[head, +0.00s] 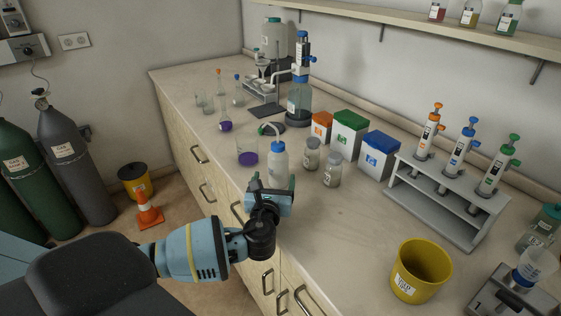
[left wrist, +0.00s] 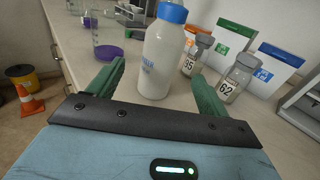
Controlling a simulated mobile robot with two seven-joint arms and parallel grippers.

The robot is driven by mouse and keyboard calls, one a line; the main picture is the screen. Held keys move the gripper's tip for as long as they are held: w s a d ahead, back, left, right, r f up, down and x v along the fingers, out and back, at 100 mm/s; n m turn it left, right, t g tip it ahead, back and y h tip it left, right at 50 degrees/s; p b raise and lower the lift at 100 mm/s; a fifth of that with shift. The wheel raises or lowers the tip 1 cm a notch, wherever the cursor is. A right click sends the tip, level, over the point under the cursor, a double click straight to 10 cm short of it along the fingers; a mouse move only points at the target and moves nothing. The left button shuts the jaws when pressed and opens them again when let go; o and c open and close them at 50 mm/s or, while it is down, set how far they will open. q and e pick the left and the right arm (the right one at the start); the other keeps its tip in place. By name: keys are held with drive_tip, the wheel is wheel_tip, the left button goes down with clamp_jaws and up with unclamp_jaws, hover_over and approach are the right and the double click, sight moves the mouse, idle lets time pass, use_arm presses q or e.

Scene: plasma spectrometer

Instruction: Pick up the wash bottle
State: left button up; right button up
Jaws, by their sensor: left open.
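The wash bottle (head: 279,164) is white with a blue cap and a bent spout, and stands upright on the counter near its front edge. In the left wrist view the wash bottle (left wrist: 162,55) stands just ahead, between the lines of the two green fingers. My left gripper (head: 275,187) is in front of the bottle in the head view and hides its lower part. In the left wrist view my left gripper (left wrist: 157,90) is open, with a finger to either side of the bottle. I cannot tell whether either finger touches it. My right gripper is not in view.
A beaker with purple liquid (head: 247,150) stands left of the bottle. Two labelled jars (head: 333,168) and coloured boxes (head: 379,154) stand to its right. A pipette rack (head: 440,200) and a yellow bin (head: 420,271) are further right. The counter front centre is clear.

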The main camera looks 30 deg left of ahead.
sight(277, 170)
use_arm(q)
drive_tip(key=shift+w+a+r, duration=0.1)
drive_tip(key=shift+w, duration=0.05)
drive_tip(key=shift+r, duration=0.15)
drive_tip(key=shift+x, duration=0.9)
drive_tip(key=shift+w+a, duration=0.1)
drive_tip(key=shift+w, duration=0.1)
drive_tip(key=shift+w+a, duration=0.15)
drive_tip(key=shift+w, duration=0.1)
drive_tip(key=x, duration=0.3)
drive_tip(key=shift+w+f+b, duration=0.2)
drive_tip(key=shift+f+b, duration=0.1)
drive_tip(key=shift+b, duration=0.05)
drive_tip(key=shift+w+a, duration=0.25)
drive_tip(key=shift+w, duration=0.3)
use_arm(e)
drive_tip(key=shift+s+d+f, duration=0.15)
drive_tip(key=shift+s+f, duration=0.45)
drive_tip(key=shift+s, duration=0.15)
